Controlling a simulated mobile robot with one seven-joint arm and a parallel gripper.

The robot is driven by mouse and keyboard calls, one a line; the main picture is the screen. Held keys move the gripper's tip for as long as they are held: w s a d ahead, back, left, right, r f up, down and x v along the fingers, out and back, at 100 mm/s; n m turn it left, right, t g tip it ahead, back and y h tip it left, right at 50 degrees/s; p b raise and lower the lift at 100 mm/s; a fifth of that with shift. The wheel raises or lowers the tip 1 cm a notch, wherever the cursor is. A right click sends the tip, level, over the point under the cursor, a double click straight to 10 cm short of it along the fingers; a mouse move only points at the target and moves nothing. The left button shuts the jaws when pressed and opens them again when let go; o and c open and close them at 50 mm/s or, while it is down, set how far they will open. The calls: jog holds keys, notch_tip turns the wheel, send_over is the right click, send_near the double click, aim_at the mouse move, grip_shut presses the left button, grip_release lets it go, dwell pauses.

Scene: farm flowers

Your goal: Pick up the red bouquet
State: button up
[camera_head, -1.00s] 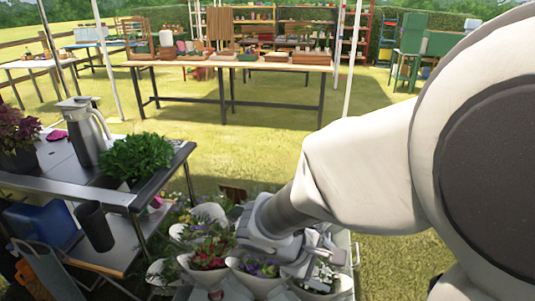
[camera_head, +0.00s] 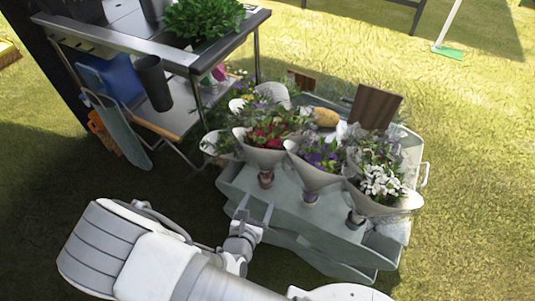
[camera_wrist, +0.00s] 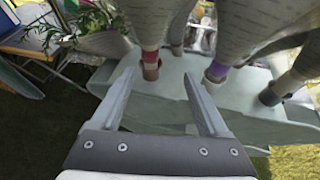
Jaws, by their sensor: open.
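The red bouquet (camera_head: 268,142) stands in a pale paper cone at the front left of a grey-green cart (camera_head: 300,225). A red band wraps its stem, which also shows in the wrist view (camera_wrist: 150,60). My gripper (camera_head: 257,205) is open and empty, just in front of and below that stem. In the wrist view my gripper (camera_wrist: 160,85) has its two fingers apart, with the red-banded stem end just beyond, between the fingertip directions. The flower heads are out of the wrist view.
A purple bouquet (camera_head: 316,160) stands close to the right, and a white-flowered bouquet (camera_head: 380,185) beyond it. A steel table (camera_head: 130,40) with a potted green plant (camera_head: 203,18) is at upper left. Grass in front is clear.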

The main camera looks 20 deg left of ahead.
notch_tip(320, 180, down, 3)
jog(key=n+y, duration=0.1)
jog(key=b, duration=0.4)
send_near(265, 176)
jog(key=w, duration=0.1)
jog(key=w+f, duration=0.2)
jog(key=shift+w+a+n, duration=0.1)
jog(key=shift+a+n, duration=0.2)
jog(key=shift+a, duration=0.1)
jog(key=shift+w+a+f, duration=0.1)
jog(key=shift+w+a, duration=0.05)
jog(key=shift+w, duration=0.4)
jog(key=b+x, duration=0.2)
jog(key=x, duration=0.2)
jog(key=shift+w+f, duration=0.2)
jog(key=shift+w, duration=0.45)
grip_shut()
